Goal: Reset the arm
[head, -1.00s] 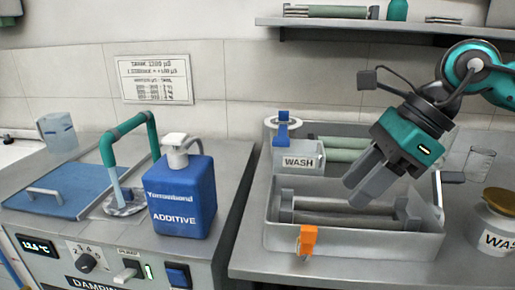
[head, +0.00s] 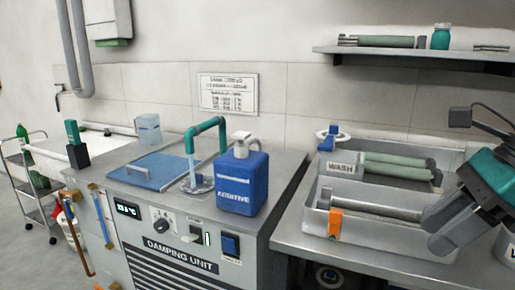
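My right gripper (head: 432,232) is at the right edge of the head view, with a teal and dark body and grey fingers pointing down and left. The fingers lie close together with nothing visible between them. It is over the right end of the front grey tray (head: 318,222), in front of the grey roller (head: 370,203) lying there, and hides part of both. I cannot tell whether it touches the tray. My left gripper is not in view.
A blue ADDITIVE bottle (head: 242,185) stands on the damping unit (head: 180,254) beside a teal tap (head: 206,126). A WASH box (head: 341,166) and green rollers (head: 395,172) sit behind the front tray. A shelf (head: 400,55) hangs above. Floor shows at the far left.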

